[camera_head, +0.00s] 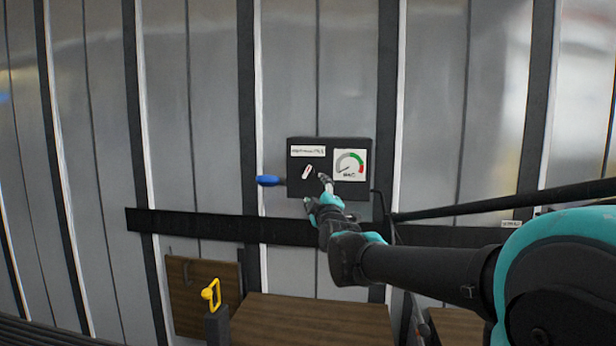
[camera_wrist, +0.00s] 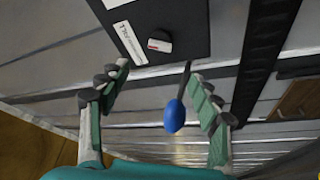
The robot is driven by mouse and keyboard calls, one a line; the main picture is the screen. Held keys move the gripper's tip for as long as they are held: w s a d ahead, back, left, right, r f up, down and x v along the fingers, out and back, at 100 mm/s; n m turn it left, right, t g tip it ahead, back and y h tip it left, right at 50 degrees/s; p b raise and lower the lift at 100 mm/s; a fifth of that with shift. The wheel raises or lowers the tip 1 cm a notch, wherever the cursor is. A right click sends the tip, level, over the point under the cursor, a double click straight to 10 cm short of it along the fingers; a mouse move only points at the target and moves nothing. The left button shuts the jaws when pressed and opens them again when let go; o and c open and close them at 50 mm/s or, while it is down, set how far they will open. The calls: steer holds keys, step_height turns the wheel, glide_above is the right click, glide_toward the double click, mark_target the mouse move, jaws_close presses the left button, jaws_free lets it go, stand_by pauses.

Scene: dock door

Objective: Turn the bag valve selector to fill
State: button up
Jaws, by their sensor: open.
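A dark valve box (camera_head: 325,190) is mounted on the ribbed metal wall. Its face carries a small white-and-red selector knob (camera_head: 307,171), tilted up to the right, below a white label. The knob also shows in the wrist view (camera_wrist: 158,43), beyond the fingertips and apart from them. A blue handle (camera_head: 270,181) sticks out from the box's left side; in the wrist view (camera_wrist: 174,115) it appears between the finger lines, nearer the right finger. My gripper (camera_head: 316,191) is open and empty in front of the box's lower part. The label's text is unreadable.
A gauge (camera_head: 349,165) with a green and red arc sits right of the knob. A dark rail (camera_head: 190,222) runs along the wall below the box. A yellow handle (camera_head: 211,293) stands at lower left by brown boards (camera_head: 310,320).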

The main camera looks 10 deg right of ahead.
mark_target(307, 173)
steer(key=w, duration=0.4)
steer(key=w+r, duration=0.1)
steer(key=w, duration=0.4)
steer(key=w+r, duration=0.1)
steer(key=w, duration=0.3)
steer(key=shift+w+a+r, duration=0.25)
steer(key=c, duration=1.2)
steer(key=shift+o, duration=0.2)
steer(key=shift+a+f+m+t+h, duration=0.1)
steer(key=shift+m+t+h, duration=0.3)
steer(key=shift+m, duration=0.95)
steer(key=shift+m+t+h, duration=0.2)
steer(key=shift+m+h, duration=0.4)
steer(key=shift+m, duration=0.75)
steer(key=o, duration=1.2)
steer(key=shift+c, duration=0.2)
